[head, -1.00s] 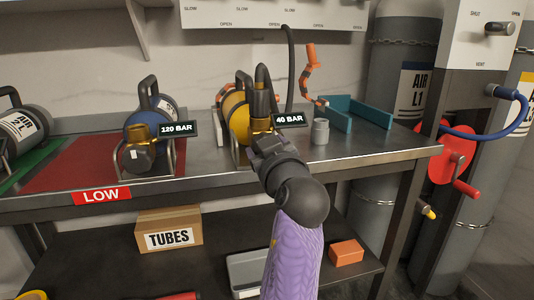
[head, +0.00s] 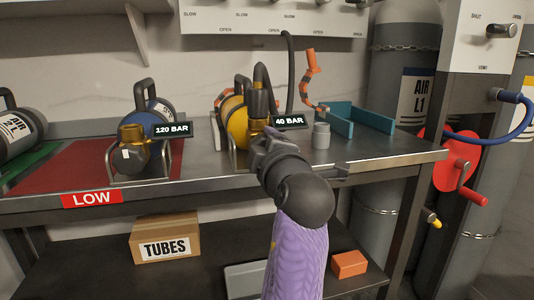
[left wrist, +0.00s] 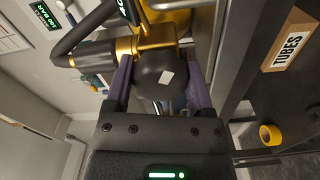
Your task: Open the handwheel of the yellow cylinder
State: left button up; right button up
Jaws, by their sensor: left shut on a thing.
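The yellow cylinder (head: 235,117) lies in a metal cradle on the bench, with a brass valve (head: 256,126) and black hose fitting at its front. A "40 BAR" tag (head: 289,121) floats beside it. My left gripper (left wrist: 160,85) is at the valve's front. In the left wrist view its two purple fingers stand on either side of the round black handwheel (left wrist: 158,70), which has a white mark, and are shut on it. In the head view my gripper and wrist hide the handwheel. My right gripper is not in view.
The blue cylinder (head: 160,112) with its "120 BAR" tag (head: 172,129) stands to the left on a red mat (head: 70,160). A grey weight (head: 321,136) and a teal holder (head: 362,125) are to the right. A TUBES box (head: 165,240) sits on the lower shelf.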

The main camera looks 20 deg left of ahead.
pick_arm(q)
jog(key=n, duration=0.3)
jog(key=shift+f+b, duration=0.1)
jog(key=shift+b, duration=0.25)
jog(key=shift+n, duration=1.2)
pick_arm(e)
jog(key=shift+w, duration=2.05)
pick_arm(q)
jog(key=o, duration=1.2)
jog(key=shift+r, duration=0.2)
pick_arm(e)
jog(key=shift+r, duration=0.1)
